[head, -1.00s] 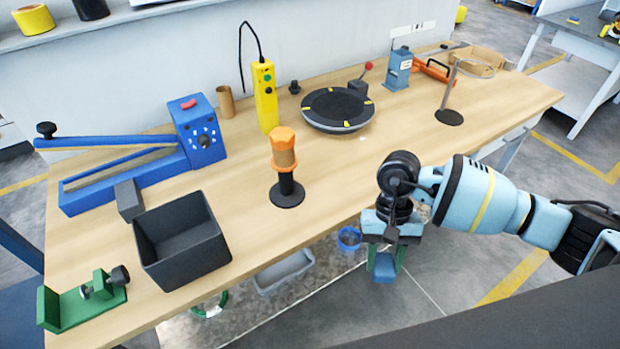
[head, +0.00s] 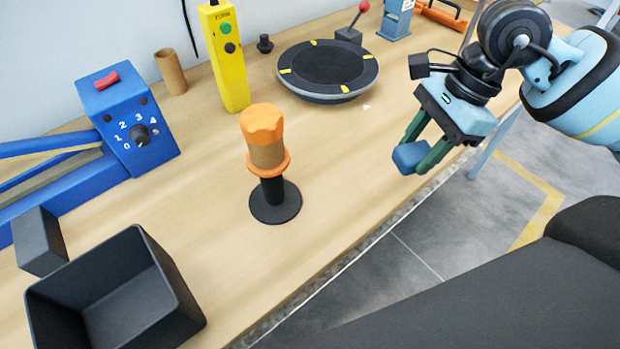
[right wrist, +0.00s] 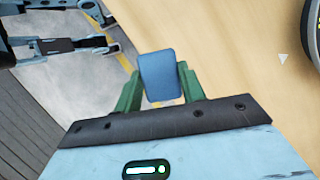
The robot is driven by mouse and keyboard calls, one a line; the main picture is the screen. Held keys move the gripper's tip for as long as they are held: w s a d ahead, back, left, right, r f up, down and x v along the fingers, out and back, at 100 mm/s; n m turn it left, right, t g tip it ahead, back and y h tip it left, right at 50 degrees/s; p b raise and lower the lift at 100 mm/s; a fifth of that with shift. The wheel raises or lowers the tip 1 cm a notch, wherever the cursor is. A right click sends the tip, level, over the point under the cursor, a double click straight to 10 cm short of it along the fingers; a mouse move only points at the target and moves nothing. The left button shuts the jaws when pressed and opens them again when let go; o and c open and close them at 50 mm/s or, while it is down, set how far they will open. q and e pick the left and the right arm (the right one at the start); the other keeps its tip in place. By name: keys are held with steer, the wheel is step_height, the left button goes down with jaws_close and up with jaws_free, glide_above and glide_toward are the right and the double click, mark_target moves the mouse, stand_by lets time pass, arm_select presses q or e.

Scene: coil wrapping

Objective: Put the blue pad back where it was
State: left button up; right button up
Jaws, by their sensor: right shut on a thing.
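The blue pad (head: 411,157) is a small blue block held between the green fingers of my right gripper (head: 425,150). In the head view it is near the table's front edge, to the right of the orange-capped spool stand. In the right wrist view the pad (right wrist: 160,76) shows between the two green fingers (right wrist: 158,90), shut on it. Wood tabletop and grey floor lie behind it there. The pad appears to be held above the table; no contact with the top shows.
A spool stand with an orange cap (head: 263,123) is left of the pad. A round black turntable (head: 328,68) is behind it, beside a yellow pendant (head: 225,60). A dark bin (head: 165,285) and a blue sealer (head: 128,115) are at left. The tabletop (head: 350,165) between stand and gripper is clear.

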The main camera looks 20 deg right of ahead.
steer(key=w+a+p, duration=0.1)
steer(key=a, duration=0.4)
steer(key=w+a+f, duration=0.1)
steer(key=w+a, duration=0.1)
steer(key=a, duration=0.2)
steer(key=w+a+p, duration=0.1)
steer(key=w+a, duration=0.1)
steer(key=a, duration=0.3)
steer(key=shift+a+f+p, duration=0.25)
steer(key=shift+a+p, duration=0.1)
steer(key=shift+w+a+f, duration=0.15)
steer(key=shift+a+f, duration=0.05)
steer(key=shift+f, duration=0.05)
step_height(320, 180, down, 3)
steer(key=shift+f, duration=0.3)
steer(key=o, duration=0.4)
steer(key=shift+f, duration=0.1)
steer(key=o, duration=0.5)
